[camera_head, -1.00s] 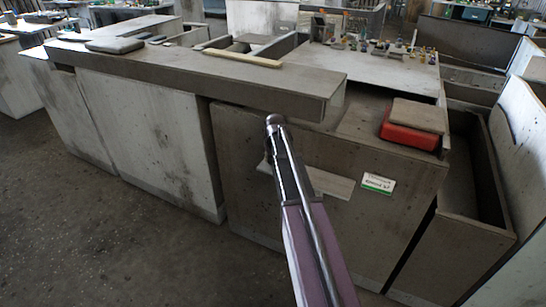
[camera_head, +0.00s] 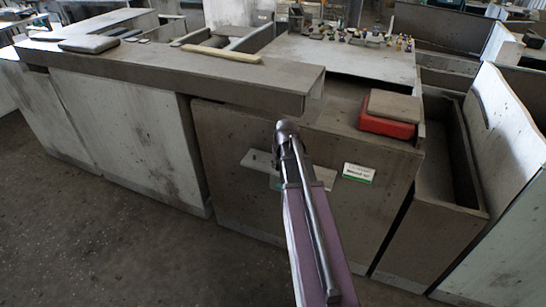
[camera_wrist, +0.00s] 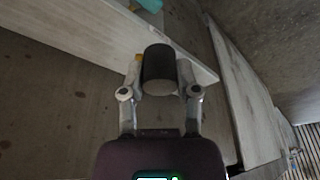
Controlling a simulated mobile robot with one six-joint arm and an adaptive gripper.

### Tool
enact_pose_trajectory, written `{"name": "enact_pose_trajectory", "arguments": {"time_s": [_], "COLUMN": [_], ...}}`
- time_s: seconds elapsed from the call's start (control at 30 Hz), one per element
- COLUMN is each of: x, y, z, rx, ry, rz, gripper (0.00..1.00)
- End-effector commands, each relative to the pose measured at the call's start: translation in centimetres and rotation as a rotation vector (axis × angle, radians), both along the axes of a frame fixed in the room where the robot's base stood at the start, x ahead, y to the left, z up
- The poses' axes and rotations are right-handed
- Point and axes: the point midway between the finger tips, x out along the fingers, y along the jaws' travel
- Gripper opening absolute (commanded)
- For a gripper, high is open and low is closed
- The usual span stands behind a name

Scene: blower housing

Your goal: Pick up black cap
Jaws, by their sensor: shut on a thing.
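The black cap (camera_wrist: 159,66) is a short dark cylinder with a paler grey end face. In the wrist view it sits between the two fingers of my gripper (camera_wrist: 161,80), which are shut on it from both sides. In the head view my gripper (camera_head: 288,140) is at the far end of my arm, in front of the grey cabinet's face. A rounded grey end shows at its tip, and the fingers cannot be made out there. A pale shelf or ledge is behind the cap in the wrist view.
A long grey counter (camera_head: 150,72) runs across the left. A red box (camera_head: 387,124) with a brown lid sits on the right cabinet. A white and green label (camera_head: 358,172) is on the cabinet front. Small items crowd the back worktop (camera_head: 340,62). Open floor (camera_head: 110,250) lies at lower left.

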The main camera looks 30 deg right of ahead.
Motion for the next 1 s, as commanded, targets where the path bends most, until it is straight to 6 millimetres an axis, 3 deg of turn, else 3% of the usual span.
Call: {"name": "enact_pose_trajectory", "arguments": {"time_s": [0.2, 1.0], "x": [-1.15, -1.13], "y": [-0.21, -0.18], "z": [0.12, 0.11], "rx": [0.000, -0.001], "ry": [0.000, 0.000], "rz": [0.001, 0.002], "gripper": [0.09, 0.09]}}
